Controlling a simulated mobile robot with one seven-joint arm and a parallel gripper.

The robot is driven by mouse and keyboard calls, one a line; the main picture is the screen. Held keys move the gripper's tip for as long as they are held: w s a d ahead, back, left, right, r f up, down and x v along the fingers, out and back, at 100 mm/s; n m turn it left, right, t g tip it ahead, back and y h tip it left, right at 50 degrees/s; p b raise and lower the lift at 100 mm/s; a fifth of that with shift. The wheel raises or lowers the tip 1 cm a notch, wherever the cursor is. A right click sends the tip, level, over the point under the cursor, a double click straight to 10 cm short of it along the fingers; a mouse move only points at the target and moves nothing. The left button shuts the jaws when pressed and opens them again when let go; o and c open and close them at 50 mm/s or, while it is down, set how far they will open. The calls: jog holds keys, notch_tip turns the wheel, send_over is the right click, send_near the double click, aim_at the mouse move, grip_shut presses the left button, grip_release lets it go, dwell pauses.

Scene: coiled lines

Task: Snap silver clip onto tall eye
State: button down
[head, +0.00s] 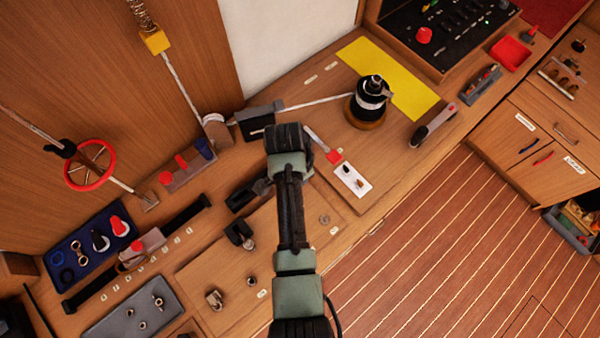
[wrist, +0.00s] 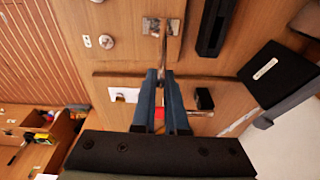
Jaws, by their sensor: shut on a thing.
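My gripper (wrist: 161,74) points down over the bench in the wrist view, its two blue fingers closed together. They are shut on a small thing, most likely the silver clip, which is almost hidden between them. A square metal plate with an upright brownish-silver post (wrist: 162,28), probably the tall eye, stands just beyond the fingertips. The post's near end overlaps the fingertips, and I cannot tell whether clip and eye touch. In the head view my arm covers the gripper and this spot.
A round fitting (wrist: 106,41) and a long black fitting (wrist: 211,25) flank the post. A black box (head: 258,121) has a pale line (head: 318,102) running to the dark winch (head: 370,92). A white card (head: 351,180) lies right of my arm. A grey tray (head: 110,323) sits lower left.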

jog(key=c, duration=0.9)
grip_release()
jog(key=shift+o, duration=0.2)
jog(key=shift+r, duration=0.1)
notch_tip(320, 180, up, 13)
jog(key=s+a+b, duration=0.1)
jog(key=b, duration=0.1)
jog(key=shift+s+a+f, duration=0.15)
jog(key=shift+a+f, duration=0.05)
